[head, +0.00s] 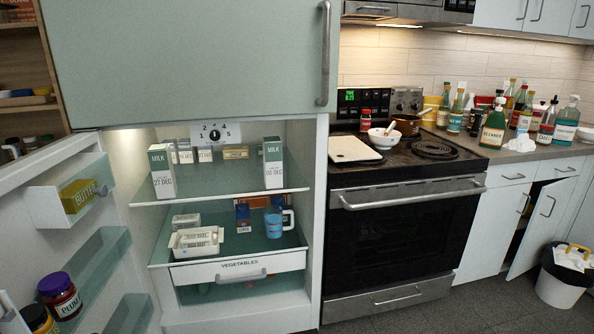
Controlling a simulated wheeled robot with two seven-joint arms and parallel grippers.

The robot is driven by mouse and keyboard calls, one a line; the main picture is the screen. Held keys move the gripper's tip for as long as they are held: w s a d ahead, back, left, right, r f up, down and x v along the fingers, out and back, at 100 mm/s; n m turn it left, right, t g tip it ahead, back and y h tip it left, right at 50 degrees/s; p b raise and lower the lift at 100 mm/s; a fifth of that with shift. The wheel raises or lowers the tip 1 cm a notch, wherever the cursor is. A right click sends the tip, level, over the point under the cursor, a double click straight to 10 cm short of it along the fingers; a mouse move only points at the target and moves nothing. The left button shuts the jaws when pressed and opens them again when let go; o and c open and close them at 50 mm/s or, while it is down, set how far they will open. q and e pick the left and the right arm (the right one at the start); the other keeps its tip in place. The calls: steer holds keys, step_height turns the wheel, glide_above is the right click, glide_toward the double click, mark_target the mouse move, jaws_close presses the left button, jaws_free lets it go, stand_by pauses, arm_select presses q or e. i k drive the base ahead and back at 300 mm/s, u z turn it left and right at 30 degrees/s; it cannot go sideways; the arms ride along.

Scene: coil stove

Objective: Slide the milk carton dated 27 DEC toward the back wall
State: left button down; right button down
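The fridge stands open in the head view. A white and green milk carton (162,178) stands upright at the left front of the top glass shelf (222,183). Its date looks like 27 DEC, though the first number is small and could be 21. A second milk carton (273,167) stands upright at the right front of the same shelf, with another December date that is hard to read. Neither of my grippers shows in the view.
Small boxes (205,155) and a yellow pack (236,153) stand at the back of the top shelf. The open fridge door (40,165) with jars and butter is at the left. The shelf middle is clear.

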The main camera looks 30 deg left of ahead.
mark_target(161, 165)
steer(key=u, duration=0.85)
steer(key=i, duration=1.45)
steer(key=u, duration=1.15)
